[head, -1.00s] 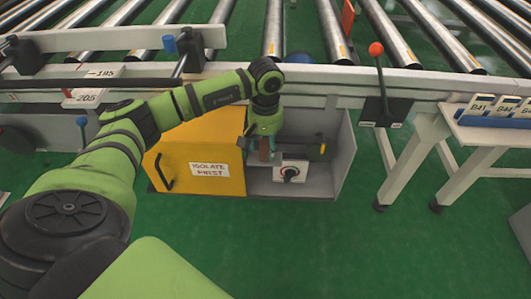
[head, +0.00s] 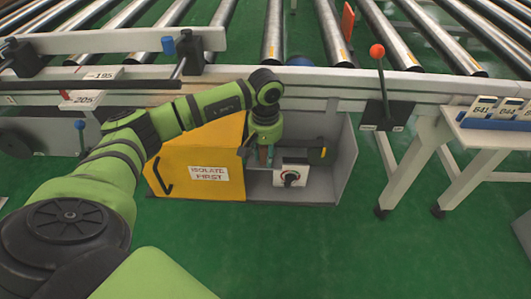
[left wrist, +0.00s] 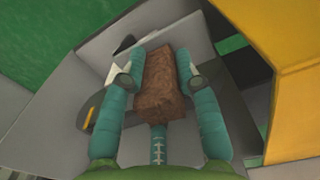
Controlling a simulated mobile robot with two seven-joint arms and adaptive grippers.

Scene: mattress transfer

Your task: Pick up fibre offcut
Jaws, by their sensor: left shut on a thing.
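The fibre offcut (left wrist: 163,85) is a brown, rough block. In the left wrist view it sits between the two teal fingers of my left gripper (left wrist: 160,65), which is shut on it. I cannot tell whether the offcut touches the compartment floor. My right gripper is not in view.
The yellow door (head: 200,160) labelled "ISOLATE FIRST" stands open left of the compartment. A white switch box with a dark knob (head: 290,178) is close right of the gripper. The conveyor rail (head: 330,78) runs above. A red-knobbed lever (head: 380,75) stands to the right. The green floor in front is clear.

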